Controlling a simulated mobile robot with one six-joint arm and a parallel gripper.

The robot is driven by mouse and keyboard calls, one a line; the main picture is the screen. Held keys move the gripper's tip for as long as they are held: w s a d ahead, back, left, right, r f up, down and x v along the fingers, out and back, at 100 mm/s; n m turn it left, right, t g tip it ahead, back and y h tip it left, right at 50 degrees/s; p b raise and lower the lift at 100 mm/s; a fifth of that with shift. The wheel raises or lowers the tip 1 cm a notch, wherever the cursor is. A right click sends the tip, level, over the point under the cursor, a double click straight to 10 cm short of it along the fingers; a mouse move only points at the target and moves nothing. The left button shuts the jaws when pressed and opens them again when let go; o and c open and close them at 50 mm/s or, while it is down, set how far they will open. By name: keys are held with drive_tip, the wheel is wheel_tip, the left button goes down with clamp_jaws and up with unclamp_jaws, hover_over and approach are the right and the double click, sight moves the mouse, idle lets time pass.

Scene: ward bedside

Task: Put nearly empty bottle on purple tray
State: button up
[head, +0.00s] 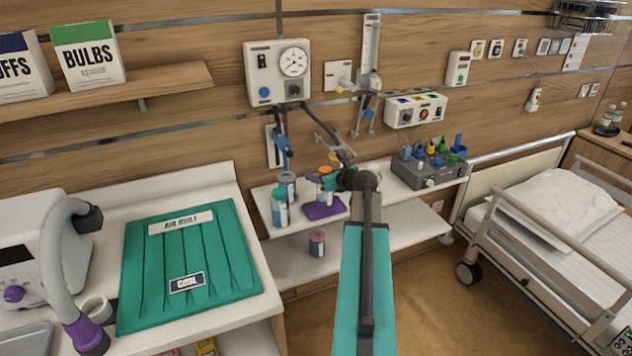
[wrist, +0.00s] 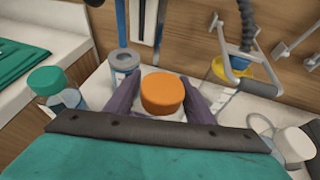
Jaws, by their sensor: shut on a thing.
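An orange-capped bottle (head: 325,171) is held in my gripper (head: 328,184) at the wall shelf. In the wrist view its orange cap (wrist: 162,92) sits between the two dark purple fingers of my gripper (wrist: 163,105), which are shut on it. The cap hides most of its body, so I cannot see how full it is. The purple tray (head: 323,210) lies on the shelf directly below and around the bottle in the head view. I cannot tell whether the bottle touches the tray. The tray is not clearly seen in the wrist view.
A teal-capped bottle (head: 279,210) and a grey-lidded container (head: 288,181) stand close left of the tray. A pinkish can (head: 317,243) stands on the lower shelf. A grey device (head: 428,170) sits to the right. A white-capped item (wrist: 292,143) is near my gripper's right.

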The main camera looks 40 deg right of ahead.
drive_tip(key=shift+w+d, duration=0.2)
drive_tip(key=shift+w, duration=0.3)
drive_tip(key=shift+f, duration=0.15)
drive_tip(key=shift+f+p, duration=0.6)
drive_tip(key=shift+f, duration=1.05)
drive_tip(key=o, duration=1.1)
drive_tip(key=shift+f, duration=0.1)
drive_tip(key=b+v, duration=0.2)
drive_tip(key=v, duration=1)
drive_tip(key=shift+b, duration=0.3)
drive_tip(key=shift+s, duration=0.15)
